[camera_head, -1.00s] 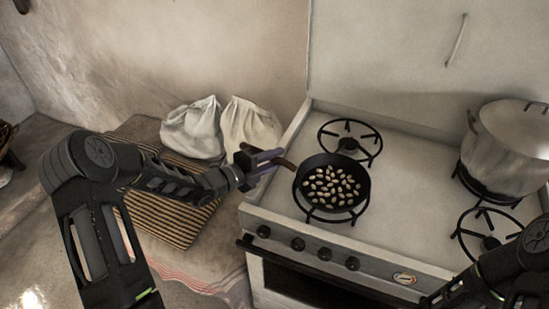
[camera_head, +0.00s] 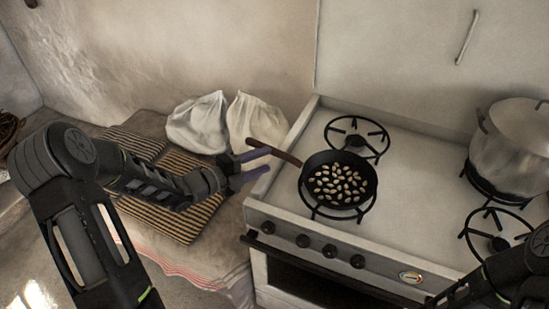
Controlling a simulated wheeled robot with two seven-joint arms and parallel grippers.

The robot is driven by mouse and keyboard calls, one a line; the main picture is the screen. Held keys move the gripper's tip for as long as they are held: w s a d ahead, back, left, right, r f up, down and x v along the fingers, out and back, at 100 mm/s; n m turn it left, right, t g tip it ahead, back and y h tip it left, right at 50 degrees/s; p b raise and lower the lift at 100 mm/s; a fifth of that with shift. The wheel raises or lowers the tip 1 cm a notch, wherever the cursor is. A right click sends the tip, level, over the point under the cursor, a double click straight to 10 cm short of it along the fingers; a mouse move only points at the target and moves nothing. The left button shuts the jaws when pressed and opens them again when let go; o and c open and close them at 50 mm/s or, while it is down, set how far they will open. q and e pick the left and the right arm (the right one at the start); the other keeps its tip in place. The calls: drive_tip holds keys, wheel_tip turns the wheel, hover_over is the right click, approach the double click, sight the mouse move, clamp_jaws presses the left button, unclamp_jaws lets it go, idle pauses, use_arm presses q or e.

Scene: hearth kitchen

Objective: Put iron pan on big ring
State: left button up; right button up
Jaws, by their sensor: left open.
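The black iron pan (camera_head: 314,197) holds several pale nuts or beans and sits on the front left ring (camera_head: 361,212) of the stove. Its brown handle (camera_head: 272,152) points to the upper left, past the stove's left edge. My left gripper (camera_head: 266,163) is open and empty, just left of the pan, with its purple fingers near the handle but not closed on it. My right arm (camera_head: 500,280) shows at the lower right corner; its gripper is not in view. Part of the ring is hidden under the pan.
Two other rings are bare: the back left (camera_head: 357,137) and the front right (camera_head: 498,243). A large metal pot (camera_head: 515,150) stands on the back right. White cloth sacks (camera_head: 197,124) and a striped mat (camera_head: 165,217) lie left of the stove (camera_head: 425,180).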

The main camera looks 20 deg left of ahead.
use_arm(q)
drive_tip(key=v, duration=0.5)
drive_tip(key=shift+s+a, duration=0.1)
idle(0.5)
